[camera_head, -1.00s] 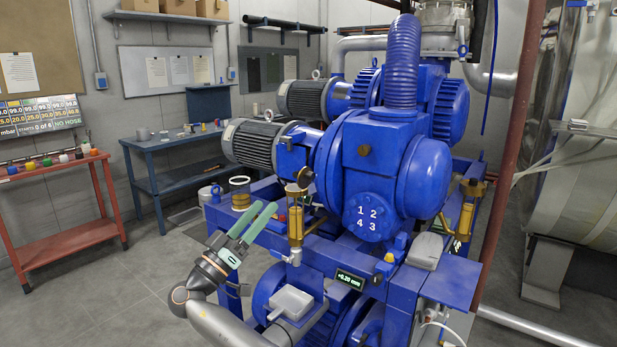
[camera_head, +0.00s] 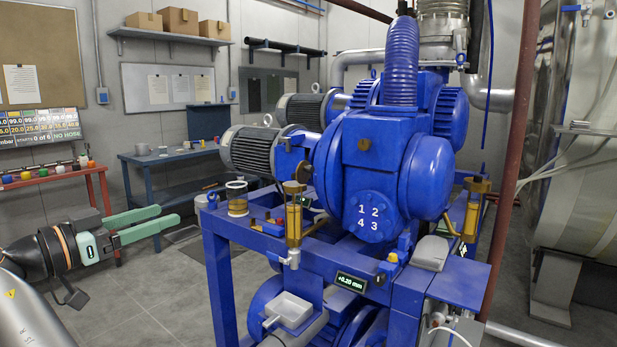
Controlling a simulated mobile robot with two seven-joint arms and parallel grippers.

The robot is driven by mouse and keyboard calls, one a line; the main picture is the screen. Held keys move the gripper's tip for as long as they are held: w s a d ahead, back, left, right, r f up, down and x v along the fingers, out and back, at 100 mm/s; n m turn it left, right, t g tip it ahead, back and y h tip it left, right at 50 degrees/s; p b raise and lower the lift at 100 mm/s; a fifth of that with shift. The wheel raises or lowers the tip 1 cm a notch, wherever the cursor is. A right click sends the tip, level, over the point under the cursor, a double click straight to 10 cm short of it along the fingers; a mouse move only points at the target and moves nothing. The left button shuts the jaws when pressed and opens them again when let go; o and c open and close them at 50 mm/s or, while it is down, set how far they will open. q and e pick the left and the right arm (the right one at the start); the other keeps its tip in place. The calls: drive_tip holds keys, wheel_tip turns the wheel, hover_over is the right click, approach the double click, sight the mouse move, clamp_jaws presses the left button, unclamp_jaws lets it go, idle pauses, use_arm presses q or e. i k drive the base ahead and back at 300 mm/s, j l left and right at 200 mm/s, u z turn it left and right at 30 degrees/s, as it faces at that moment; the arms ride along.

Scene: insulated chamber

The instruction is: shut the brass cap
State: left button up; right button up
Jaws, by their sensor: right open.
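The brass cap (camera_head: 304,172) appears tipped up on the rim of a brass filler cup (camera_head: 293,188), which tops an amber sight glass on the blue pump frame. The cap is small here, so its exact angle is hard to tell. My right gripper (camera_head: 169,215), with two green fingers, is at the left of the view, well apart from the cap. Its fingers are parted and hold nothing, and they point right. My left gripper is out of view.
A clear jar (camera_head: 237,198) with amber contents stands on the frame's left corner, between my gripper and the cup. The blue pump (camera_head: 375,185) rises right behind the cup. A red bench (camera_head: 55,178) and blue bench (camera_head: 172,160) stand at left. Open floor lies between bench and frame.

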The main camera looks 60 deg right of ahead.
sight(303, 171)
drive_tip(key=l, duration=0.7)
drive_tip(key=k+l, duration=0.1)
drive_tip(key=l, duration=0.65)
